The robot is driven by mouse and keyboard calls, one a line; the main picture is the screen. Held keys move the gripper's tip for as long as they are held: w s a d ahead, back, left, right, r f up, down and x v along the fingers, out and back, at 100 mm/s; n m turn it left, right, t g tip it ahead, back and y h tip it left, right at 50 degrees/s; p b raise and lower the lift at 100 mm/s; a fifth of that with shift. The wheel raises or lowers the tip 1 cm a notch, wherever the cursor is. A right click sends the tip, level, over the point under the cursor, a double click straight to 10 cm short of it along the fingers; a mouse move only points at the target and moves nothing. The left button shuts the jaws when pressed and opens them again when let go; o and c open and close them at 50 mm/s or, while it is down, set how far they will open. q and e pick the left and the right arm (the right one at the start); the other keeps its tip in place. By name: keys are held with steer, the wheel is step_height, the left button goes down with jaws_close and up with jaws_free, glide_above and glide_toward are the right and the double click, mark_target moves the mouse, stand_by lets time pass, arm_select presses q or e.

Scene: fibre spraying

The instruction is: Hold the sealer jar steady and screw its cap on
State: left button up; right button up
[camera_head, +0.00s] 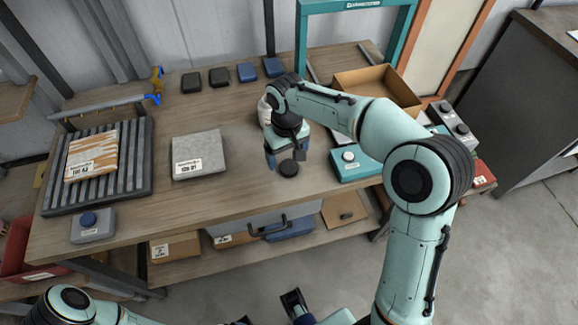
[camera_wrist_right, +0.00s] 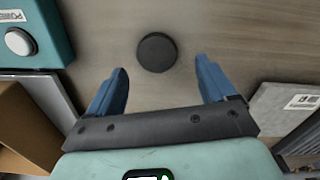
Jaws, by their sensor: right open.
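The black round cap (camera_head: 288,168) lies flat on the wooden table near its front edge. It also shows in the right wrist view (camera_wrist_right: 157,52), in line with the gap between my fingertips. My right gripper (camera_head: 285,160) points down over the cap, its blue fingers open on either side and empty. A white rounded body (camera_head: 264,110), which looks like the sealer jar, stands behind my right wrist and is mostly hidden by it. My left gripper (camera_head: 293,302) seems to show at the bottom edge, away from the table; its jaws are mostly cut off.
A grey slab (camera_head: 199,155) lies left of the cap. A teal box with a white button (camera_head: 350,165) stands close on the right. An open cardboard box (camera_head: 378,88) is behind it. Small dark blocks (camera_head: 219,75) line the back. Table around the cap is clear.

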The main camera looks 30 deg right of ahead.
mark_target(288, 165)
step_height(288, 165, down, 4)
steer(key=shift+d+r, duration=0.1)
steer(key=shift+d, duration=0.05)
steer(key=c, duration=1.1)
steer(key=shift+r, duration=0.15)
step_height(288, 165, up, 20)
steer(key=p, duration=0.3)
steer(key=shift+p, duration=0.4)
